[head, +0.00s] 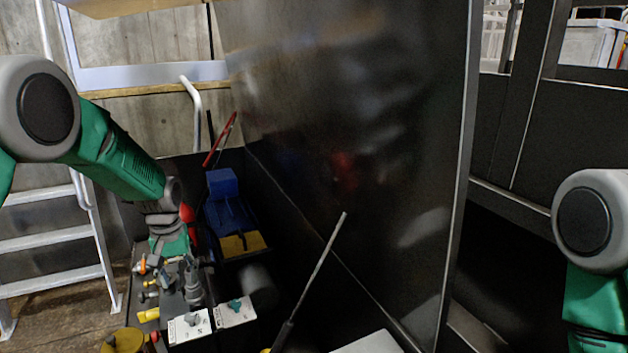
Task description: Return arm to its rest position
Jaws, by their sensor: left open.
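My left arm comes in from the left, its green and grey links bent downward. My left gripper (180,277) hangs at the arm's end, open, over a dark panel with valves and knobs (150,284). The background is dark and cluttered there, so I cannot tell whether its fingers touch anything. My right arm (590,250) shows at the right edge, pointing down; its gripper is out of the picture.
A tall dark metal panel (350,130) fills the middle. Two white switch boxes (190,326) sit near the left gripper. A thin lever (318,268) rises in front of the panel. A blue seat-like object (226,205) is behind, and a ladder (55,240) stands left.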

